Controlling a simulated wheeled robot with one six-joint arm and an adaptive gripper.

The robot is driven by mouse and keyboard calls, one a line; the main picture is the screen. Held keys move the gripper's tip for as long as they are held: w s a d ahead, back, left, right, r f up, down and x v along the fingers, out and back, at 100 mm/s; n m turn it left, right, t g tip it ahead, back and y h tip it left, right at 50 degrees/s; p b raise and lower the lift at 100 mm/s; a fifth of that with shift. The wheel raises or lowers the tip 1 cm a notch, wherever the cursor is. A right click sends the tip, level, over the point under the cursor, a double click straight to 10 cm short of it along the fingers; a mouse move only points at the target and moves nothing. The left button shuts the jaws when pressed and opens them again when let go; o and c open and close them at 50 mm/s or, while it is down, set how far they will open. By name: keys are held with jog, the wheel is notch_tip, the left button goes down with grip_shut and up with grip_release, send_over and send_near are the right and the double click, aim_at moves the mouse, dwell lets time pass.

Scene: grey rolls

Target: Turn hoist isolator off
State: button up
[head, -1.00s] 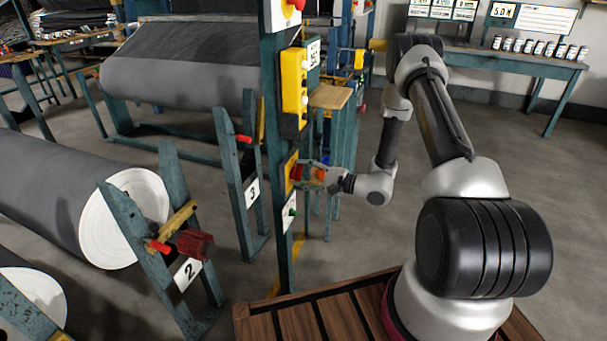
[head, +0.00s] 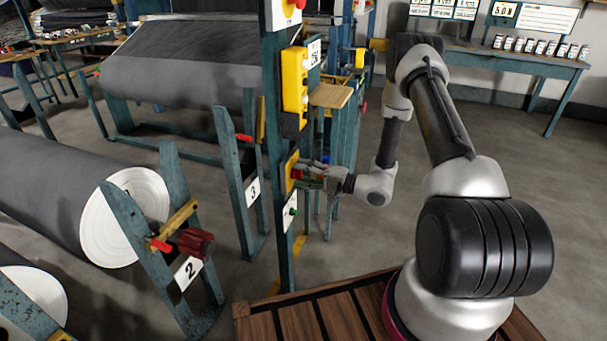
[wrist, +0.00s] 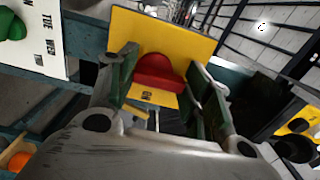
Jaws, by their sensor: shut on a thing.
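The hoist isolator is a red knob (wrist: 160,72) on a yellow plate (wrist: 178,30) fixed to the teal post. In the head view its yellow plate (head: 289,171) sits below the yellow push-button box. My gripper (head: 300,176) reaches the plate from the right. In the wrist view the two fingers stand either side of the red knob, and my gripper is shut on it. A small printed label (wrist: 147,95) shows on the plate near the knob; part of the plate is hidden behind the fingers.
A white plate with a green knob (head: 291,211) is just below the isolator on the same post (head: 271,100). A yellow push-button box (head: 294,85) is above. Large grey rolls (head: 65,190) on numbered stands lie left. Floor at right is open.

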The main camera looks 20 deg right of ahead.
dwell(0.3)
jog(key=o, duration=1)
jog(key=v, duration=1.2)
